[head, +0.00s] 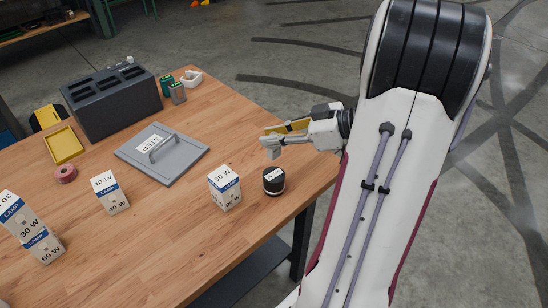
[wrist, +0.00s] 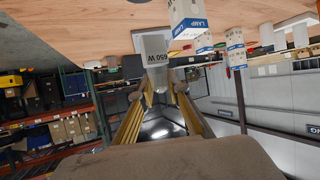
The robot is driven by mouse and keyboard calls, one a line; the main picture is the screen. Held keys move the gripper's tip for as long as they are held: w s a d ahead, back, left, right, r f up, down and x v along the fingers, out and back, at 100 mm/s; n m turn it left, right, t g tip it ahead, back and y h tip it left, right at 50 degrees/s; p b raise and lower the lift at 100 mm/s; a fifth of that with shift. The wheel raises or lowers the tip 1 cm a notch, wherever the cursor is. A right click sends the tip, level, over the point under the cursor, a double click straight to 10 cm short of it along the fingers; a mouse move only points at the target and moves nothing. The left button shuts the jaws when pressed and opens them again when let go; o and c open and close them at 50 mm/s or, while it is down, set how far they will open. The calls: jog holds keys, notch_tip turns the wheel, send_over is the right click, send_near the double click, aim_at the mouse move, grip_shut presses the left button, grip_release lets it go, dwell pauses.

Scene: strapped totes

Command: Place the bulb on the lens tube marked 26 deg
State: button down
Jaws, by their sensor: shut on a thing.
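My gripper (head: 279,138) is above the right end of the table, shut on a pale grey piece (head: 271,152), which I take to be the bulb. In the wrist view this piece (wrist: 155,46) sits between the fingertips and reads 650 W. A short black cylinder (head: 273,186) with a white label stands upright on the table near the right edge, below the held piece and apart from it. It may be the lens tube; its label is too small to read. I cannot pick out the cylinder in the wrist view.
A 90 W lamp box (head: 224,190) stands just left of the cylinder. A 40 W box (head: 109,193) and other lamp boxes (head: 42,246) stand further left. A grey lid (head: 190,158), dark case (head: 112,103), yellow tray (head: 64,146) and tape roll (head: 65,174) lie behind. The front middle is clear.

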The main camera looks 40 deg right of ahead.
aim_at(279, 155)
jog(key=shift+f, duration=1.45)
jog(key=shift+f, duration=1.9)
jog(key=c, duration=1.9)
grip_release()
jog(key=shift+f, duration=0.1)
jog(key=shift+v, duration=6.1)
jog(key=shift+w, duration=0.2)
